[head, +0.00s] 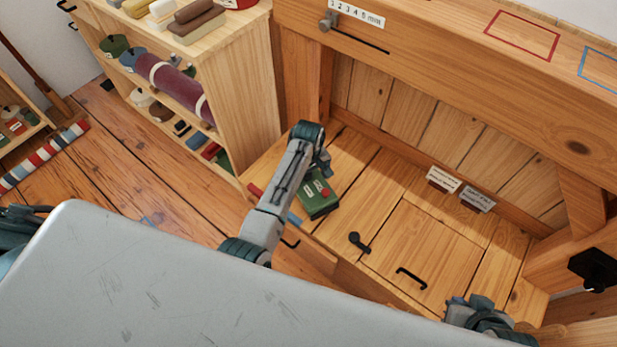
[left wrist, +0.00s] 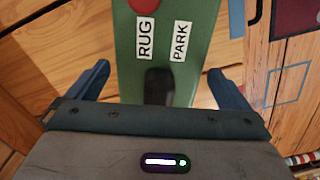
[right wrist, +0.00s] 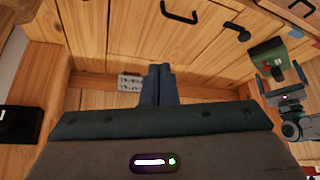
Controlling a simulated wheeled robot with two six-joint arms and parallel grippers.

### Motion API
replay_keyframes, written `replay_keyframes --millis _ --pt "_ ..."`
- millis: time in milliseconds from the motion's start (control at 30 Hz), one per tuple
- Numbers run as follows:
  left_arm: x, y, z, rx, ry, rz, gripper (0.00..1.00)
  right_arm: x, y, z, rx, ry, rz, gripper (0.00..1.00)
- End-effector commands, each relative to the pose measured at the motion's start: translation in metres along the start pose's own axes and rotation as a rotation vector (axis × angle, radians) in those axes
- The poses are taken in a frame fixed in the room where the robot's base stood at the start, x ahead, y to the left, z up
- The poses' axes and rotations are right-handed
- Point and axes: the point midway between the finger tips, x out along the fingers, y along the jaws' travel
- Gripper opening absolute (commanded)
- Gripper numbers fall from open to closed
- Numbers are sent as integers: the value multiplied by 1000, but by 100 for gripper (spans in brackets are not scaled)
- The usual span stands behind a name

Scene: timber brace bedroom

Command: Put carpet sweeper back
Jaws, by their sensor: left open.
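The green carpet sweeper (head: 317,198), with a red button, stands on the low wooden bench, partly hidden by my left arm. In the left wrist view the sweeper (left wrist: 180,70) shows RUG and PARK labels and a dark part low in the middle. My left gripper (left wrist: 160,74) is open, with one finger to each side of the green body; I see no clear contact. The sweeper also shows in the right wrist view (right wrist: 272,58), beside my left gripper. My right gripper (right wrist: 157,72) has its fingers together and empty; it is low at the right in the head view (head: 480,306).
The bench lid (head: 425,240) has a black handle (head: 411,277) and a dark latch (head: 358,243). Two small labelled blocks (head: 443,179) sit at the back. A loaded shelf (head: 240,110) stands left of the bench. The bench top between sweeper and right gripper is mostly clear.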

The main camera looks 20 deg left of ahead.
Motion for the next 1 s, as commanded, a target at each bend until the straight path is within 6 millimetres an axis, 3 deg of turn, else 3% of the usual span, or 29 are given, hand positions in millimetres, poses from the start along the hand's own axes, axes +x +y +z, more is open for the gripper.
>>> replay_keyframes --millis 300,500,833,1000 --pt "-71 1 0 -1 1 3 100 -21 12 0 -24 -115 50 0" --pt "-96 0 0 0 0 1 100 -27 16 2 -29 -156 67 0" --pt "-100 -4 1 7 2 1 100 -28 17 2 -30 -166 71 0" --pt "-88 -39 8 69 31 19 100 -28 17 2 -30 -165 71 0"
